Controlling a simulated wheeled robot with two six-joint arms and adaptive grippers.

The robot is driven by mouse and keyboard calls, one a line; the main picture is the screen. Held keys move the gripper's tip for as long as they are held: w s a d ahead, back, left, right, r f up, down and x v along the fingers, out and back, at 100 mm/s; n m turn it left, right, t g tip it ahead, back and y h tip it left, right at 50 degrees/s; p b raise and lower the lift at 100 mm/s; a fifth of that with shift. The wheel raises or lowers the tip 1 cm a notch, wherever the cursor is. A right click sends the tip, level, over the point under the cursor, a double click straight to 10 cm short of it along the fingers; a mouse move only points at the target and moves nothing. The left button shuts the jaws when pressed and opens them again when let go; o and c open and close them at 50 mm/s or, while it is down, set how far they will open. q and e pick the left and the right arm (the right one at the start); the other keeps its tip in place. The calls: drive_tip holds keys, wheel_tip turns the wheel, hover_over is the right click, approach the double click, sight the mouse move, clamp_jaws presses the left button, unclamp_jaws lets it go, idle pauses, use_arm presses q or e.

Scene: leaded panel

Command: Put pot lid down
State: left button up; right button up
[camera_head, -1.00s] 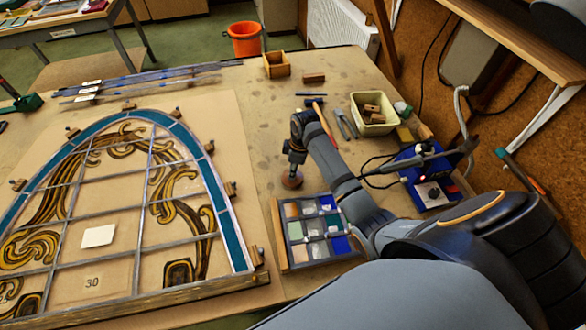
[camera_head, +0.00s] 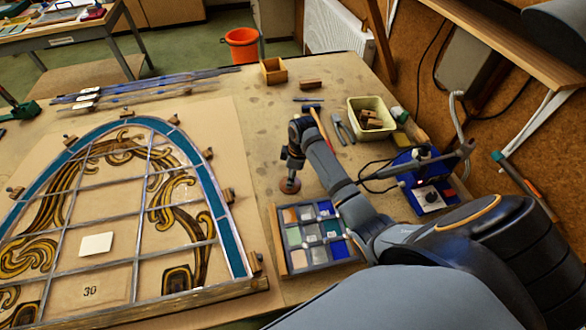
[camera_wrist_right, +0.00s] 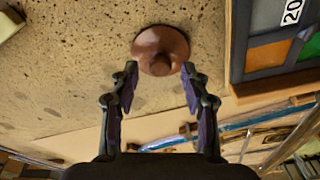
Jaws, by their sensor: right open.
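My right gripper (camera_head: 292,172) is just above the lid, pointing down. In the right wrist view its two fingers (camera_wrist_right: 160,68) are spread apart with nothing between them. The lid's knob is just beyond the fingertips, apart from both. My left gripper is out of view.
A tray of coloured glass samples (camera_head: 278,240) is close by on the right. The leaded arched panel (camera_head: 120,225) fills the left. A hammer (camera_head: 321,128), pliers (camera_head: 342,128), cream bin (camera_head: 362,103) and soldering station (camera_head: 430,195) stand behind and right. Bench around the lid's far side is clear.

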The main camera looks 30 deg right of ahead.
sight(295, 184)
wheel_tip(295, 184, up, 11)
drive_tip(key=s+d+b, duration=0.1)
drive_tip(key=shift+d, duration=0.2)
idle(0.4)
